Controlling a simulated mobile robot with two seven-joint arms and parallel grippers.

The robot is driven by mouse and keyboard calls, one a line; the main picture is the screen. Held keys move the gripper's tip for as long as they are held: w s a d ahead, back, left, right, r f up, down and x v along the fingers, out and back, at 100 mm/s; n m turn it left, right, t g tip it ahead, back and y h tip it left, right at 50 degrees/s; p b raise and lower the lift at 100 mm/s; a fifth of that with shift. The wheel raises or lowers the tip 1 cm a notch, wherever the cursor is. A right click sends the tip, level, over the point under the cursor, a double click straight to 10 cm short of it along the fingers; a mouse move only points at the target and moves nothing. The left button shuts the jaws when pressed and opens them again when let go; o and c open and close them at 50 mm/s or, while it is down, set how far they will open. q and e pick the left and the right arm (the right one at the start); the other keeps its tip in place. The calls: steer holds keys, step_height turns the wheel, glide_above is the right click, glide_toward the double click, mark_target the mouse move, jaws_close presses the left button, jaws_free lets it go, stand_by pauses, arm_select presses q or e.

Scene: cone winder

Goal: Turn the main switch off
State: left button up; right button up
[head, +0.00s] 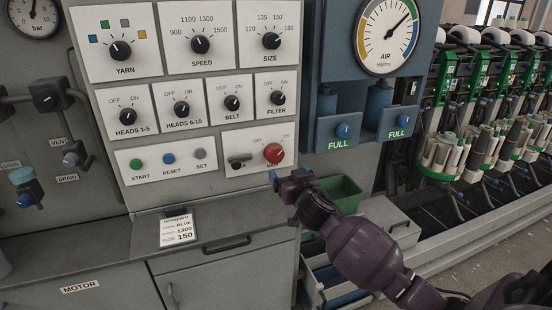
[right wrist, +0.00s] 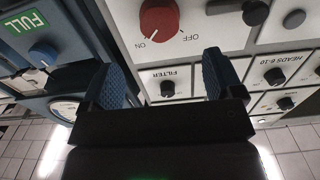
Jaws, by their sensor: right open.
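The main switch is a red round knob (head: 274,153) on a white plate at the lower right of the grey control panel, with OFF at its upper left and ON at its upper right. In the right wrist view the red knob (right wrist: 158,16) is at the top, cut by the frame edge, and its white mark points towards ON. My right gripper (head: 289,175) is just below the knob in the head view, open. In the right wrist view its two blue fingers (right wrist: 160,78) stand apart with nothing between them. My left gripper is not in view.
A black handle (head: 239,159) sits left of the red knob on the same plate. The FILTER knob (head: 278,98) and BELT knob (head: 232,102) are above. Blue FULL units (head: 343,130) stick out at the right. A green bin (head: 344,194) stands behind my right arm.

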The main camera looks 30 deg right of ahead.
mark_target(276, 158)
steer(key=x, duration=1)
steer(key=shift+s, duration=0.1)
steer(key=c, duration=0.9)
